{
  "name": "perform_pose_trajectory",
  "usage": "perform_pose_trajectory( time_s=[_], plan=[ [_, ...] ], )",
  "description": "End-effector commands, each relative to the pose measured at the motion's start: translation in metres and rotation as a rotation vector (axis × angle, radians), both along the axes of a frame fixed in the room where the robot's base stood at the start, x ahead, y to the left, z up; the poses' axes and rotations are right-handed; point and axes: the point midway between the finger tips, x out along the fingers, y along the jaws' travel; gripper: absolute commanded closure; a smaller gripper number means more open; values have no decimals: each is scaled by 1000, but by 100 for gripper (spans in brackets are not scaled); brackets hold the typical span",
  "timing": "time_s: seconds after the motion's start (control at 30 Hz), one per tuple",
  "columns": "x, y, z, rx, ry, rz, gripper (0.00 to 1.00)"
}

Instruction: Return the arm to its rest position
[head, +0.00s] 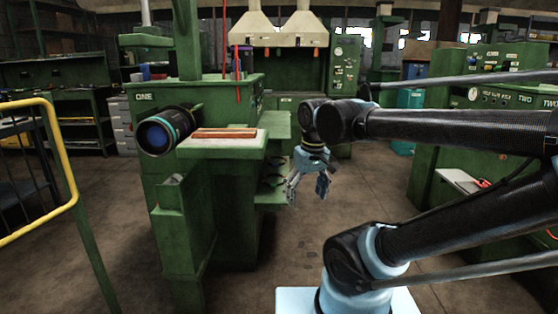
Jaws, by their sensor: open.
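My gripper (308,190) hangs at the end of my arm near the middle of the head view, with its fingers pointing down. It is open and the gap between its fingers looks empty. It is in front of and to the right of the green machine marked ONE (165,180), apart from it as far as I can tell. My arm reaches in from the right, folded over itself, with its upper links running left to the wrist.
A ledge (225,147) on the green machine holds reddish-brown bars (224,133). A dark cylinder with a blue end (157,136) juts out beside it. A yellow rail (62,155) stands at left. Machine TWO (500,100) stands at right. Open floor (375,185) lies between the machines.

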Motion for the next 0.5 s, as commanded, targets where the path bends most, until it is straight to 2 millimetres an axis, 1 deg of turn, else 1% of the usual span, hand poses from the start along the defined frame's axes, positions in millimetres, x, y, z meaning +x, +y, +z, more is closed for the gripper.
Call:
perform_pose_trajectory(
  time_s=[0.03, 0.2, 0.5],
  plan=[
    [0, -11, -8, 1, -4, -35, 22],
    [-4, -42, -34, 2, -17, -131, 22],
    [-17, -89, -79, 0, -40, -298, 22]
  ],
)
